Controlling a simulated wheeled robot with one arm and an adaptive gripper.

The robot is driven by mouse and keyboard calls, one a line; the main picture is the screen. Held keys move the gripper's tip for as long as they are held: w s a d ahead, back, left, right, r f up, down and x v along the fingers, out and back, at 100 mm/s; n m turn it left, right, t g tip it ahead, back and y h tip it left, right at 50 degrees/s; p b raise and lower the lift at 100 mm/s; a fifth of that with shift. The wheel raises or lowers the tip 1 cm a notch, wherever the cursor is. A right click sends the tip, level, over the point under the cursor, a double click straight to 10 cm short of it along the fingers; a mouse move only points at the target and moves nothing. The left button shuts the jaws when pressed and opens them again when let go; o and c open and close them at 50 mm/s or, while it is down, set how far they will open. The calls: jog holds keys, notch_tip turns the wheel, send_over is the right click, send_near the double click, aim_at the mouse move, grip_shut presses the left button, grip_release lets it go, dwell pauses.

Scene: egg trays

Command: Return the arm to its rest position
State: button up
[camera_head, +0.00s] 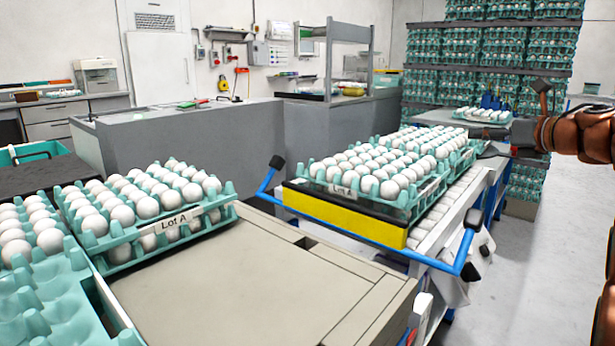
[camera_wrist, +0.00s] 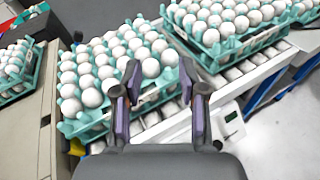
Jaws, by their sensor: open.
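My gripper (camera_wrist: 160,82) is open, its two dark fingers spread with nothing gripped between them. In the wrist view the fingers overlap the near edge of a teal egg tray (camera_wrist: 82,126) full of white eggs; I cannot tell whether they touch it. In the head view my orange arm (camera_head: 583,135) comes in from the right, and the gripper is at the right side of the loaded trays. A front tray labelled Lot A (camera_head: 402,212) sits on the roller cart.
A second full tray (camera_wrist: 215,62) sits beside the first on the rollers. The cart has a yellow front (camera_head: 345,217) and a blue handle (camera_head: 385,258). Another Lot A stack (camera_head: 160,238) stands at left on a beige bench (camera_head: 235,285). Stacked egg trays (camera_head: 475,50) line the back. Floor at right is clear.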

notch_tip(320, 180, up, 19)
jog(key=w+d+m+t+h+p, duration=0.1)
jog(key=m+t+h+p, duration=0.45)
jog(key=m+p, duration=0.4)
jog(key=s+d+r+m+g+h+p, duration=0.1)
jog(key=s+d+r+m+h+p, duration=0.2)
jog(key=m, duration=0.4)
jog(key=s+d+r+m+g+h+p, duration=0.1)
jog(key=s+m+h+p, duration=0.15)
jog(key=m+h, duration=0.35)
jog(key=s+a+f+m+g+y+p, duration=0.1)
jog(key=s+a+f+m+g+p, duration=0.5)
jog(key=s, duration=0.3)
jog(key=s+a+f+m+g+y+p, duration=0.2)
jog(key=s+a+f+m+g+p, duration=0.1)
jog(key=s+f+m+g+p, duration=0.45)
jog(key=s+a+f+m+g+y+p, duration=0.1)
jog(key=s+a+f+g+p, duration=0.1)
jog(key=s+a, duration=0.3)
jog(key=s+a+f+m+g+y+p, duration=0.1)
jog(key=s+a+p, duration=0.3)
jog(key=s, duration=0.8)
jog(key=s+a+f+m+g+y+p, duration=0.1)
jog(key=s+a+f+g+y+p, duration=0.2)
jog(key=s+a, duration=0.5)
jog(key=shift+s+f, duration=0.15)
jog(key=shift+s, duration=0.35)
